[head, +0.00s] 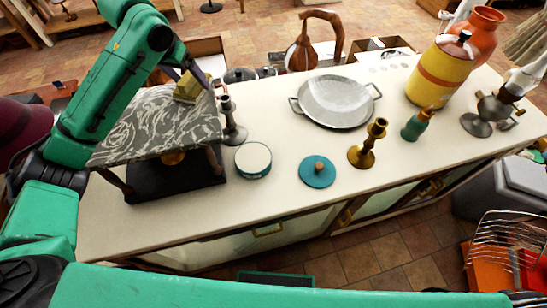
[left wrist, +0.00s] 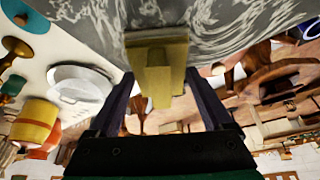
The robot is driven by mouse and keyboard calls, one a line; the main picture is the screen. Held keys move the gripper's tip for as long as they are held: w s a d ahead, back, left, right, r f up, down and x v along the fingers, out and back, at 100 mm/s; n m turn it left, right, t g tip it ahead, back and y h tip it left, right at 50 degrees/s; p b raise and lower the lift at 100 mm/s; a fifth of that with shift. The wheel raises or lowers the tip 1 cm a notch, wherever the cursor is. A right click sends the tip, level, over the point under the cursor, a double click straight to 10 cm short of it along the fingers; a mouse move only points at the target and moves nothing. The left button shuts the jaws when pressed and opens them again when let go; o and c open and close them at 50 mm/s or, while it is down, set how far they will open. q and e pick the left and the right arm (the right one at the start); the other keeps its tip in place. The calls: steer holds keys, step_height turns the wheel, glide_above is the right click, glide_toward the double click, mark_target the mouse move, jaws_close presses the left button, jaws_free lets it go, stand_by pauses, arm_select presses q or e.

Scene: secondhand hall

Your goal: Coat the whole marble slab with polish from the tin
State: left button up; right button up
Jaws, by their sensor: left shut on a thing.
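The marble slab (head: 150,125) is grey with white swirls and sits raised on a dark stand at the left. It also fills the top of the left wrist view (left wrist: 250,28). My left gripper (head: 196,80) is shut on a yellow block-shaped applicator (head: 186,88), at the slab's far right corner. In the left wrist view the applicator (left wrist: 160,65) meets the slab's surface or is very close to it. The round tin (head: 253,156) stands open right of the slab, with pale contents. A teal lid with a wooden knob (head: 318,171) lies apart from it. My right gripper is out of view.
A pewter candlestick (head: 233,125) stands close to the slab's right edge. The counter's front strip (head: 210,225) is clear.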

arm_select(q)
steer(key=shift+s+a, duration=0.25)
steer(key=shift+a, duration=0.4)
steer(key=shift+s+a, duration=0.2)
steer(key=shift+a, duration=0.5)
steer(key=shift+s+a, duration=0.25)
steer(key=shift+a, duration=0.4)
steer(key=shift+s+a, duration=0.25)
steer(key=shift+a, duration=0.45)
steer(key=shift+s+a, duration=0.2)
steer(key=shift+a, duration=0.45)
steer(key=shift+s+a, duration=0.25)
steer(key=shift+a, duration=0.45)
steer(key=shift+s+a, duration=0.25)
steer(key=shift+a, duration=0.45)
steer(key=shift+s+a, duration=0.2)
steer(key=shift+a, duration=0.45)
steer(key=shift+s+a, duration=0.25)
steer(key=shift+a, duration=0.45)
steer(key=shift+s+a, duration=0.25)
steer(key=shift+a, duration=0.45)
steer(key=shift+s+a, duration=0.2)
steer(key=shift+a, duration=0.45)
steer(key=shift+s+a, duration=0.25)
steer(key=shift+a, duration=0.45)
steer(key=shift+a, duration=0.1)
